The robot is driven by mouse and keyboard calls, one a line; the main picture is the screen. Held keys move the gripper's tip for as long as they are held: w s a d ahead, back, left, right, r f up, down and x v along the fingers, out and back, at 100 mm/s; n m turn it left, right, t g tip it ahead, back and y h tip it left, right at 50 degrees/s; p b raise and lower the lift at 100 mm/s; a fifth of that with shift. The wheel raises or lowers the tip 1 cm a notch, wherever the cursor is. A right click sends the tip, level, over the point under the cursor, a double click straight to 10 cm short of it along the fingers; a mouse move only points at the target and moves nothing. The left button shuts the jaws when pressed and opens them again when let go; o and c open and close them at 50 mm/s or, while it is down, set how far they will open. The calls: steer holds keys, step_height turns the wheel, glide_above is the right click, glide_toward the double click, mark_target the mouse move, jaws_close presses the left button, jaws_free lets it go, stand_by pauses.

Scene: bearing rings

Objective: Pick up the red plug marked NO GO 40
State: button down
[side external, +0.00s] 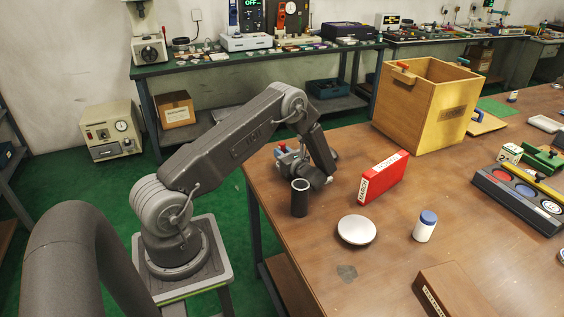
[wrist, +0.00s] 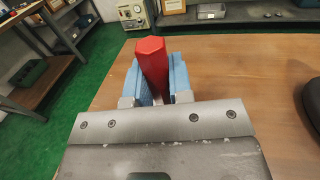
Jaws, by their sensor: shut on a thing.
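A red six-sided plug (wrist: 152,66) stands up between the blue jaws of my gripper (wrist: 154,88) in the wrist view. The jaws are shut on its sides. No marking on the plug can be read. In the side external view, my gripper (side external: 291,157) is near the table's left edge, just behind a dark upright cylinder. A small red part of the plug (side external: 283,147) shows at the jaws there. The side view does not show clearly whether the plug is clear of the table.
Beside my gripper stand the dark open-topped cylinder (side external: 299,201) and a red box (side external: 383,179). A large wooden box (side external: 448,118) stands behind. The table between has bare patches.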

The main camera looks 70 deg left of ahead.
steer(key=shift+r, duration=0.2)
steer(key=shift+r, duration=0.25)
steer(key=r, duration=0.4)
steer(key=shift+s+a, duration=0.15)
steer(key=shift+s, duration=0.15)
steer(key=s+a+r, duration=0.3)
steer(key=s+r, duration=0.3)
steer(key=s, duration=0.4)
steer(key=shift+s+a, duration=0.15)
steer(key=shift+s, duration=0.1)
steer(key=shift+r, duration=0.1)
